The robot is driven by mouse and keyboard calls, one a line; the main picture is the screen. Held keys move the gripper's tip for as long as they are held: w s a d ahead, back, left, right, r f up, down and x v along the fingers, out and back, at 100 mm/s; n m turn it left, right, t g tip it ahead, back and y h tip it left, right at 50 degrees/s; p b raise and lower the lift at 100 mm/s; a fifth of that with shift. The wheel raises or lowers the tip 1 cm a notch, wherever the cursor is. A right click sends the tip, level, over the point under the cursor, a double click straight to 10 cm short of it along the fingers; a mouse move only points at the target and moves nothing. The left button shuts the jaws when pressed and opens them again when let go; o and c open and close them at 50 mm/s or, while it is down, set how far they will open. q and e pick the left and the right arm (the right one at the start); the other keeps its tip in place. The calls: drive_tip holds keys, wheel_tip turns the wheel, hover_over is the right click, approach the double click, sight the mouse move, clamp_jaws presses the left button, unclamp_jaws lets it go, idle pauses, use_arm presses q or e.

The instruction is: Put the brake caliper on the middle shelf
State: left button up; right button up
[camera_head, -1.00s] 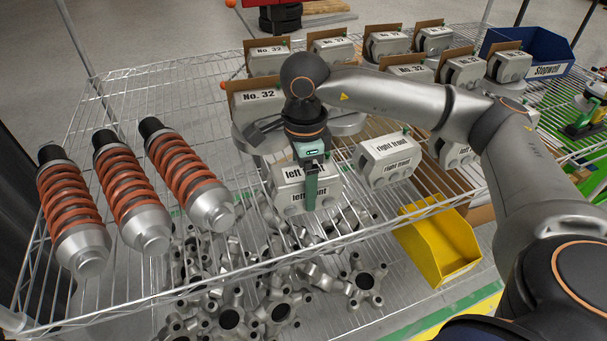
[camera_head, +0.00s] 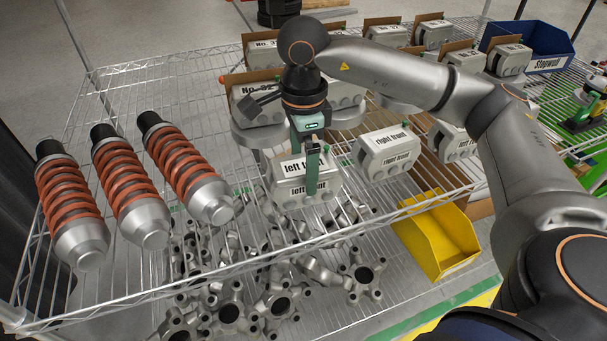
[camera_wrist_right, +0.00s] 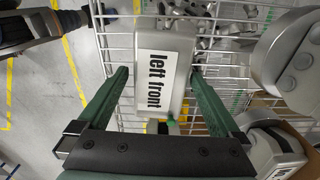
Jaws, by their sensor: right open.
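A grey brake caliper labelled "left front" (camera_head: 303,190) sits on the wire shelf (camera_head: 248,262). A similar caliper labelled "right front" (camera_head: 386,155) stands to its right. My right gripper (camera_head: 311,162) is over the left front caliper, pointing down. In the right wrist view, my open right gripper (camera_wrist_right: 158,75) has a green finger on each side of the left front caliper (camera_wrist_right: 164,78), with a gap visible at both sides. Contact cannot be told. My left gripper does not show. Which surface is the middle shelf is unclear.
Several orange-coiled shock absorbers (camera_head: 123,190) stand at the left. Grey star-shaped metal parts (camera_head: 280,298) show below the wires. A yellow bin (camera_head: 440,238) hangs at the front right. A blue bin (camera_head: 545,48) and several "No. 32" units (camera_head: 258,88) stand at the back.

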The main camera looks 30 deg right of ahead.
wheel_tip(320, 180, up, 9)
drive_tip(key=shift+f+p, duration=0.2)
drive_tip(key=shift+p, duration=0.1)
